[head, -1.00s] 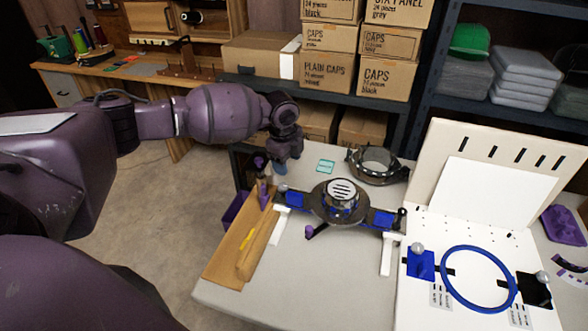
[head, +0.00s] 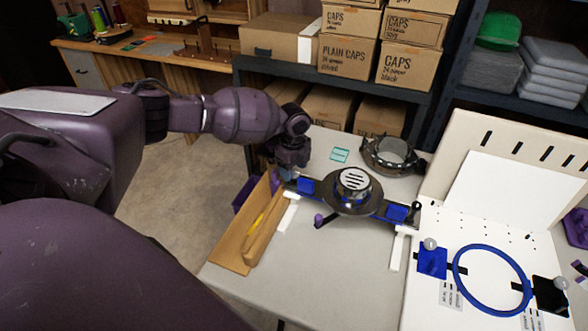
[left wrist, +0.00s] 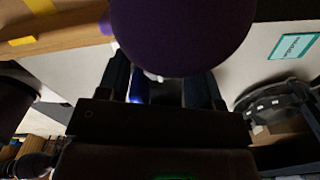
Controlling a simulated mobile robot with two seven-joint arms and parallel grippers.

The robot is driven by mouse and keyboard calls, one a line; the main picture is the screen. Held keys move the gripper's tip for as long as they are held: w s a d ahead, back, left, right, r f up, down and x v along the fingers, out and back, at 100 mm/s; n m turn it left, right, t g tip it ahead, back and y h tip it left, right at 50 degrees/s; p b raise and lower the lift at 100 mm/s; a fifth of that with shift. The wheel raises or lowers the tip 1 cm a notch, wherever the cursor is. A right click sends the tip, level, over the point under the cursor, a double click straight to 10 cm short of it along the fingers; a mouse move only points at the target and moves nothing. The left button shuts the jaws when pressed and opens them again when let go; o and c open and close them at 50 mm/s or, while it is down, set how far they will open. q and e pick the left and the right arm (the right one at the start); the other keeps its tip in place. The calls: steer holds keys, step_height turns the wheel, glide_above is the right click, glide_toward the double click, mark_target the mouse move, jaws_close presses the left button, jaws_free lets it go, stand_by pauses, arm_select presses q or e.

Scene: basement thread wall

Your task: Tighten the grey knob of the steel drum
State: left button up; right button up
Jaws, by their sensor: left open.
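A metal drum with a slotted pale top (head: 354,181) sits on a dark round plate in the middle of a blue-and-black crossbar (head: 307,186) on the grey table. A second, open steel drum (head: 390,153) with dark fittings stands behind it. I cannot clearly make out a grey knob on either drum. My left gripper (head: 289,174) is at the crossbar's left end, pointing down; contact cannot be told. In the left wrist view its open fingers (left wrist: 162,88) have a blue and white part beyond them. A dark purple rounded shape (left wrist: 182,35) hides the fingertips.
A wooden strip with a yellow mark (head: 262,228) lies along the table's left edge. A white board with a blue hoop (head: 490,246) and grey-knobbed clamps (head: 430,244) is at right. A teal card (head: 340,155) lies behind. Front-centre table is clear.

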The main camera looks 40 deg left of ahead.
arm_select(q)
steer(key=shift+f, duration=0.2)
steer(key=c, duration=0.9)
